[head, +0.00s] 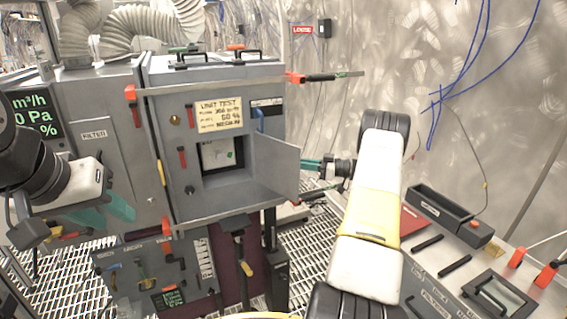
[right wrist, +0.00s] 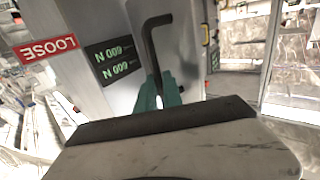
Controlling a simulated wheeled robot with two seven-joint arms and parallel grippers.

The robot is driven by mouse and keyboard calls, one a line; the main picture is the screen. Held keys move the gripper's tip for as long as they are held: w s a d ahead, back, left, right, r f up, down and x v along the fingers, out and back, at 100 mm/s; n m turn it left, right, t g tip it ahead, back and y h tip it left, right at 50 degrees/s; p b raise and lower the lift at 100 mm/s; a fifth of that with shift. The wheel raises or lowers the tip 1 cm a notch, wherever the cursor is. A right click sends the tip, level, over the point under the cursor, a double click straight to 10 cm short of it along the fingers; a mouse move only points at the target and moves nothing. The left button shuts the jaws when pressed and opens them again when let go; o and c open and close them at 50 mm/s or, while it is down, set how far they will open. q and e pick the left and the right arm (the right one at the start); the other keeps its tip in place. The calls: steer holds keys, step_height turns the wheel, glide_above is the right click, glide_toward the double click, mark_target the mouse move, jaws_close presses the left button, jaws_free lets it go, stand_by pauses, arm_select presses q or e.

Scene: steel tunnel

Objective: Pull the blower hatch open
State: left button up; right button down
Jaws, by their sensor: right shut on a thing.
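The blower hatch (head: 272,165) is a grey door on the front of the grey cabinet (head: 215,99). It stands swung out to the right, and the square opening (head: 222,154) behind it shows a pale interior. My right gripper (head: 313,163) is at the outer side of the door, its teal fingers partly hidden by it. In the right wrist view the right gripper (right wrist: 158,94) is shut on a black bent handle (right wrist: 152,40) on a grey panel. My left gripper (head: 104,213) is open and empty at lower left, in front of the cabinets.
A grey bench (head: 455,285) with a black tray (head: 445,213) stands at lower right. Blue cables (head: 437,100) hang by the metal wall. A lower panel (head: 150,278) with levers sits below the cabinet. Grating floor (head: 310,235) shows between the cabinet and my right arm.

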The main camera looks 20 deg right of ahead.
steer(key=shift+w+a+r, duration=0.1)
steer(key=shift+a+r, duration=0.05)
steer(key=shift+a, duration=0.1)
steer(key=c, duration=1.5)
jaws_free()
steer(key=v, duration=0.8)
steer(key=shift+w, duration=0.1)
